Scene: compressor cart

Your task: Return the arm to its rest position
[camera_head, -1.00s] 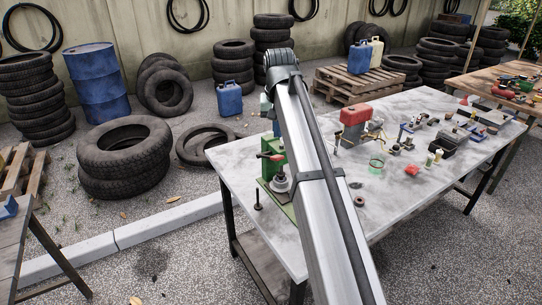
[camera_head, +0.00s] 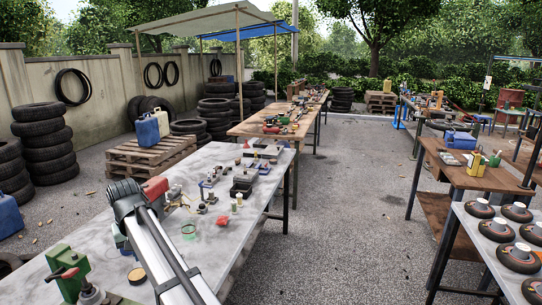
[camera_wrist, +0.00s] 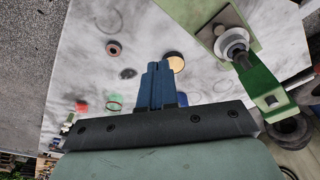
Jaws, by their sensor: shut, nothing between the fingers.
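My gripper (camera_wrist: 155,82) shows in the wrist view with its two blue fingers together and nothing between them. It is above the pale marbled worktop (camera_wrist: 95,65). A green metal device (camera_wrist: 262,88) stands to the right of the fingers. In the head view my arm reaches up across the left part of the worktop (camera_head: 215,158); the gripper itself is hidden there.
A red machine (camera_head: 155,189), a green ring (camera_head: 189,231), a red piece (camera_head: 223,220) and a dark box (camera_head: 243,184) are on the worktop. The green device (camera_head: 68,272) stands at its near left. A wheel table (camera_head: 470,225) is at right, with open gravel (camera_head: 335,220) between.

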